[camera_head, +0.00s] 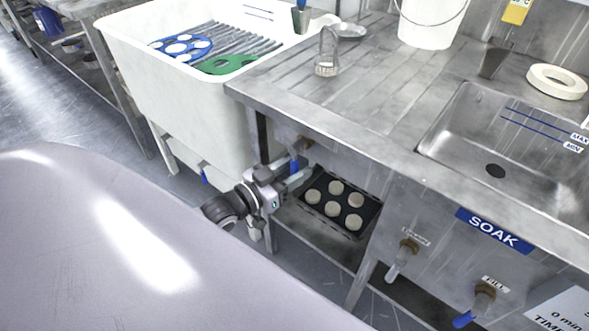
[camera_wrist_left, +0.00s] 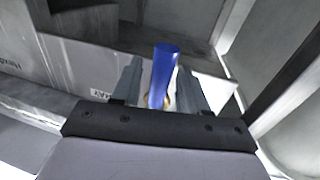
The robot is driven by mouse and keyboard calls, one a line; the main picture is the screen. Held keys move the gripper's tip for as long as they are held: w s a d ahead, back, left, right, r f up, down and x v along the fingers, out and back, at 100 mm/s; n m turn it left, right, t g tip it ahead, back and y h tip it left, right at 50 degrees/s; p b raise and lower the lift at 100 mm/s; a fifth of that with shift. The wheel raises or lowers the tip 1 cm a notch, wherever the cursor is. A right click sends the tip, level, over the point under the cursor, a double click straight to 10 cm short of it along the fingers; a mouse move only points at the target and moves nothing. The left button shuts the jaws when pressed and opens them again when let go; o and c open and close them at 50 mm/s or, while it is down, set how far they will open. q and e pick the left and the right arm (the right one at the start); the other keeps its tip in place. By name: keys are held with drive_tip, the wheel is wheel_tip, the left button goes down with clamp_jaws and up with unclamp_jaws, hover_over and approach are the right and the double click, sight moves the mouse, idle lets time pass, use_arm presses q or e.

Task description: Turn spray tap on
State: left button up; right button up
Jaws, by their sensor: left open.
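The spray tap has a blue lever (camera_head: 294,165) and a brass-coloured body (camera_head: 304,144), under the front edge of the steel bench near the white tub. My left gripper (camera_head: 295,178) is at this lever, with its fingers open. In the left wrist view the blue lever (camera_wrist_left: 165,72) stands between the two open fingers (camera_wrist_left: 159,80), with a visible gap on the left finger's side. Contact with the right finger cannot be told. A partly hidden label ending in "RAY" (camera_wrist_left: 101,94) is on the panel beside it. My right gripper is not in view.
A white tub (camera_head: 165,100) stands left of the bench. A dark tray (camera_head: 368,213) with several round pale pieces sits on the lower shelf, right of my gripper. A drain tap (camera_head: 406,247) and the blue-handled FILL tap (camera_head: 483,296) are further right, below the SOAK sink (camera_head: 455,125).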

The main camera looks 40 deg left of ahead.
use_arm(q)
drive_tip(key=shift+w+d, duration=0.1)
drive_tip(key=shift+w, duration=0.05)
clamp_jaws()
